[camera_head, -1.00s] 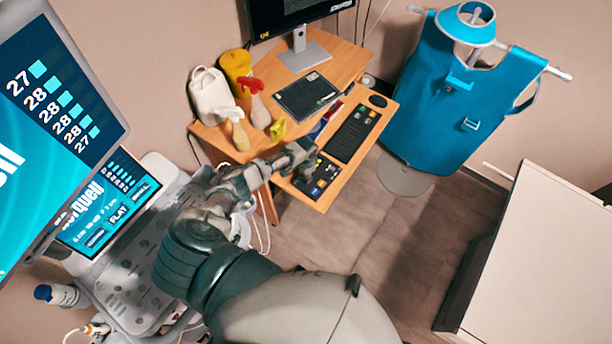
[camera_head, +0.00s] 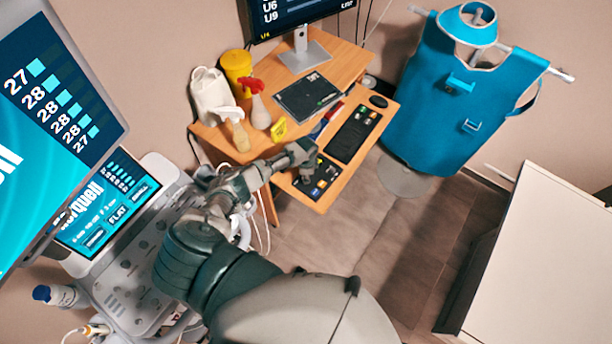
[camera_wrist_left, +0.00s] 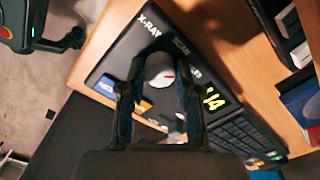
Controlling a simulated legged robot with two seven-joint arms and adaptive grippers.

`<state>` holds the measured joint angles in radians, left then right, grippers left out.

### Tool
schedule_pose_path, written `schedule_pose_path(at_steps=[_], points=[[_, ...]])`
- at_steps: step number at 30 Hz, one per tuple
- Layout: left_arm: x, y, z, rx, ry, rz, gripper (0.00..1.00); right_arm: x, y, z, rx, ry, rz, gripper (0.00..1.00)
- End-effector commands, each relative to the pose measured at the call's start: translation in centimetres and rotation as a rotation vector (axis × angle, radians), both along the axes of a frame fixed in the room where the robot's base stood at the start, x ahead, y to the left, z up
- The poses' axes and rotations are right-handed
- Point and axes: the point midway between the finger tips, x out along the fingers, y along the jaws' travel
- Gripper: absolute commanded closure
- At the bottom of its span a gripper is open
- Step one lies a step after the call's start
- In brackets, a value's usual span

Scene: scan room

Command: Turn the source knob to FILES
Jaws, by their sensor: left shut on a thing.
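My left gripper (camera_wrist_left: 160,78) is shut on the knob, one dark finger on each side. In the head view the panel (camera_head: 327,183) lies on the desk's pull-out shelf. There my left gripper (camera_head: 305,167) reaches down over the panel's left part and hides the knob. My right gripper is not in view.
A keyboard (camera_head: 353,133) and mouse (camera_head: 378,101) share the shelf. Spray bottles (camera_head: 259,108), a yellow tub (camera_head: 237,68) and a closed laptop-like device (camera_head: 307,95) stand on the desk. A monitor (camera_head: 295,12) is behind. An ultrasound-like console (camera_head: 135,262) stands left.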

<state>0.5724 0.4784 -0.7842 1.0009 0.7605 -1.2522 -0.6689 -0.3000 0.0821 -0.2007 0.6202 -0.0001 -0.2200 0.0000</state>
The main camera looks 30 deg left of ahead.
Motion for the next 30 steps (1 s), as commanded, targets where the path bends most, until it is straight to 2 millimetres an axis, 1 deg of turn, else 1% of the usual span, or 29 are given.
schedule_pose_path(at_steps=[6, 7, 8, 9, 10, 19, 22, 26, 30], points=[[0.1, -0.1, 0.1, -0.002, -0.004, 0.001, 1.0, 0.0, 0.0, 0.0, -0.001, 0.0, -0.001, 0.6], [0.1, -0.1, 0.1, -0.002, -0.004, 0.001, 0.65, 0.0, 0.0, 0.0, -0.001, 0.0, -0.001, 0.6], [0.1, -0.1, 0.1, -0.002, -0.004, 0.001, 0.58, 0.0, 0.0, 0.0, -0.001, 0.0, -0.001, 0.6], [0.1, -0.1, 0.1, -0.002, -0.004, 0.001, 0.48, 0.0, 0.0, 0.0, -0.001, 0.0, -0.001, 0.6], [0.1, -0.1, 0.1, -0.003, -0.003, 0.001, 0.42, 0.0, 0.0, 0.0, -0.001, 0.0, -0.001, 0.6], [0.0, 0.0, 0.1, -0.001, -0.001, 0.001, 0.42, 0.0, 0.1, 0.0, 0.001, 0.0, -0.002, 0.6], [0.1, 0.0, 0.7, -0.002, -0.003, 0.001, 0.42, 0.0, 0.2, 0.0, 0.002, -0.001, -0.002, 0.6], [0.1, 0.1, 2.9, -0.001, -0.003, -0.001, 0.42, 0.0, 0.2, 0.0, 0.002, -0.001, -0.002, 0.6], [0.1, 0.1, 6.2, -0.002, -0.005, -0.001, 0.42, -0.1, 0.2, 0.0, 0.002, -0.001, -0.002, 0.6]])
